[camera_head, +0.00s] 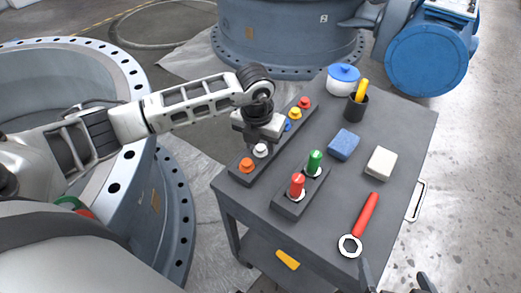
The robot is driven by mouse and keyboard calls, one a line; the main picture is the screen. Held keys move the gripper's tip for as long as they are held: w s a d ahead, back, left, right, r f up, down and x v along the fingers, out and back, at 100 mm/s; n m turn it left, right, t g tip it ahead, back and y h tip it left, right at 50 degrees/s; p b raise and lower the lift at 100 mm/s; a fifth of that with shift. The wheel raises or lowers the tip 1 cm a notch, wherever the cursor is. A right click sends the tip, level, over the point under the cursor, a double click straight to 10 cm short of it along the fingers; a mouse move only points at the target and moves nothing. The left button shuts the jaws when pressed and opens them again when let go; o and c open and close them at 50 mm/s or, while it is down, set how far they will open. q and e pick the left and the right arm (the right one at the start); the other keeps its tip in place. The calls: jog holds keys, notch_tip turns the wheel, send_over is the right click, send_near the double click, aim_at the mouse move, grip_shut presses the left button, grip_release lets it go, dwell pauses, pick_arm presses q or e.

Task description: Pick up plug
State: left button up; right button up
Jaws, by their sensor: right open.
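A dark strip (244,179) on the grey table holds a row of small coloured plugs: an orange plug (247,165), a white plug (261,150), a blue plug (287,125), a yellow plug (295,113) and a red plug (305,102). My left gripper (257,143) points down over the strip, between the white and blue plugs. Its own body hides its fingertips and whatever lies between them. My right gripper (396,281) shows only its fingertips at the bottom edge, apart and empty, in front of the wrench.
The grey table (400,117) also carries a block with a red handle (297,185) and a green handle (314,162), a blue block (343,144), a white block (381,163), a red wrench (365,215), a pen cup (356,107) and a lidded pot (342,82). Large flanges stand left and behind.

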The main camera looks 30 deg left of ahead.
pick_arm(q)
grip_shut()
